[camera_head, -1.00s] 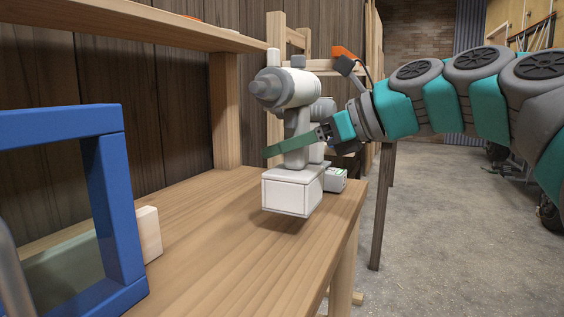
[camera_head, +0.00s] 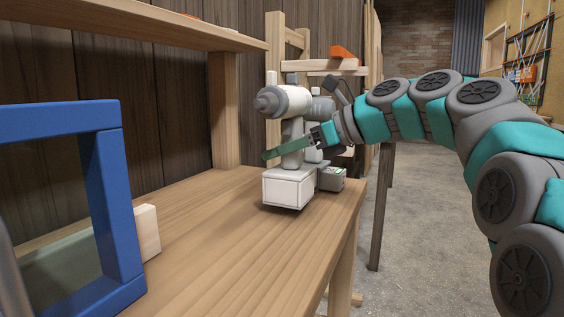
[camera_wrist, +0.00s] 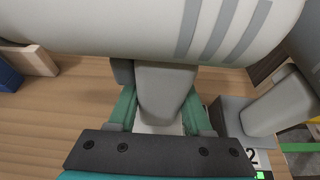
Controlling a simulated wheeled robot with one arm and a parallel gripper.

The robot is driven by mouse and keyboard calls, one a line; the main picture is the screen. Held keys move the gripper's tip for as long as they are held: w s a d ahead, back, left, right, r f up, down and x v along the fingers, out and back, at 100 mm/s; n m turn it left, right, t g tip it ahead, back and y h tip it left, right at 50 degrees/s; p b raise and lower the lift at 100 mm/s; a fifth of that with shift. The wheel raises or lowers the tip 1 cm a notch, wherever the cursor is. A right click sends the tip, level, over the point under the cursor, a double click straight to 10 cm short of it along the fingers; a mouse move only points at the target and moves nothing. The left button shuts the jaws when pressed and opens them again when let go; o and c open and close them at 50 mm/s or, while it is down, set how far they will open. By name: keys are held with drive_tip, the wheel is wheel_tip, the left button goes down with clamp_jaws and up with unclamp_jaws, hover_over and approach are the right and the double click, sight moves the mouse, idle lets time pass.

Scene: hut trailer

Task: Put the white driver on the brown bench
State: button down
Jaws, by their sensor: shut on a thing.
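The white driver (camera_head: 288,188), with a grey chuck and a blocky white base, is upright over the brown bench (camera_head: 225,240), near its right edge. Its base is at or just above the bench top; I cannot tell if they touch. My gripper (camera_head: 298,147) reaches in from the right with its green fingers shut around the driver's grey handle. In the wrist view, the fingers (camera_wrist: 160,108) flank the handle (camera_wrist: 165,88), and the driver's striped white body (camera_wrist: 170,25) fills the top. The gripper's far finger is partly hidden.
A second, grey driver (camera_head: 331,178) stands close behind the white one, partly hidden. A blue frame (camera_head: 118,205) and a wooden block (camera_head: 148,232) are at the left. A shelf (camera_head: 150,22) runs above. The bench's middle is clear.

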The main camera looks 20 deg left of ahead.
drive_tip(key=shift+f, duration=0.8)
drive_tip(key=shift+c, duration=1.6)
unclamp_jaws()
drive_tip(key=shift+f, duration=0.2)
drive_tip(key=shift+d+r, duration=0.15)
drive_tip(key=shift+r, duration=0.05)
drive_tip(key=p+v, duration=0.1)
drive_tip(key=v, duration=1)
drive_tip(key=shift+d+r, duration=0.15)
drive_tip(key=shift+d, duration=0.15)
drive_tip(key=shift+s, duration=0.1)
